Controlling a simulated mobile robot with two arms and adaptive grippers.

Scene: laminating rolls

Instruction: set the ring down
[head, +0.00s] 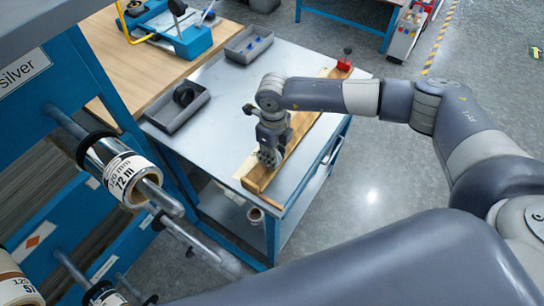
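A black ring (184,95) lies in a grey tray (163,121) on the left part of the metal-topped cart; no gripper is near it. My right gripper (268,157) points down over the near end of a long wooden trough (302,137), to the right of that tray. Its fingers are small and dark here, so I cannot tell whether they are open or shut, or whether they hold anything. My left gripper is not in view. Another black ring (91,140) sits around a rod of the rack, behind a white-labelled roll (126,176).
The blue rack (88,75) with projecting rods fills the left side. A second grey tray (249,43) with small blue items stands at the cart's back. A red part (345,65) is at the trough's far end. The cart top (222,105) between trays and trough is clear.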

